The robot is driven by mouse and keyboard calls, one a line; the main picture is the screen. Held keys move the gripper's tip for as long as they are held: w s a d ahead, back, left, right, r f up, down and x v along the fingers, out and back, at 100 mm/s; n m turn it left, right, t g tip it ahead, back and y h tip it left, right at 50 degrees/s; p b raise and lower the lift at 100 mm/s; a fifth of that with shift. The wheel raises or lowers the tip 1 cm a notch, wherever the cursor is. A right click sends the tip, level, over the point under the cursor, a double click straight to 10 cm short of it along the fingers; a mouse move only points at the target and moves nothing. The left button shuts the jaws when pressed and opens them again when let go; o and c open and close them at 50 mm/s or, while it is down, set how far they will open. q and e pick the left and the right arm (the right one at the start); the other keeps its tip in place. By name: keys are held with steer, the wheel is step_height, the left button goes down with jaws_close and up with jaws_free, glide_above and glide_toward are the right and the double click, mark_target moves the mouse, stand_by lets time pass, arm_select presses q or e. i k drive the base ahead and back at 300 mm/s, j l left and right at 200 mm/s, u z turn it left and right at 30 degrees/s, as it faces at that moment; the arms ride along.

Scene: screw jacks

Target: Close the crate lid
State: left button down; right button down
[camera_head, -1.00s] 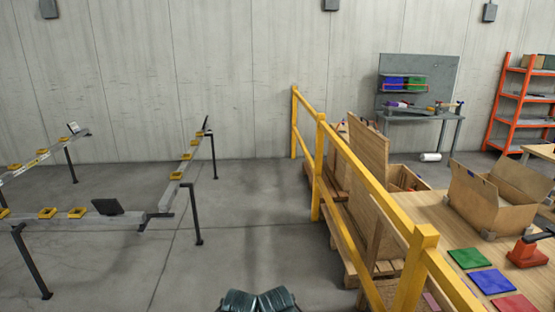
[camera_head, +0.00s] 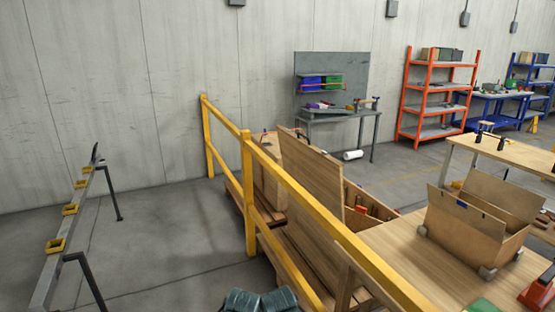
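A wooden crate (camera_head: 372,203) stands beyond the yellow railing, with its lid (camera_head: 312,172) raised upright on its left side. Some orange or red items show inside it, too small to make out. The railing and the lid hide much of the crate. Neither of my grippers can be made out; only dark teal parts of my own body show at the bottom edge, well short of the crate.
A yellow railing (camera_head: 247,190) runs between me and the crate. A box (camera_head: 462,222) with open flaps stands on a wooden tabletop (camera_head: 395,250) at right. A workbench (camera_head: 340,115) and orange shelves (camera_head: 440,100) stand at the back.

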mark_target(319, 173)
steer(key=i+j+z, duration=0.5)
steer(key=z, duration=0.15)
steer(key=i+j+z, duration=0.45)
steer(key=j+z, duration=0.15)
steer(key=j, duration=0.2)
steer(key=i+j+z, duration=0.1)
steer(key=j+z, duration=0.25)
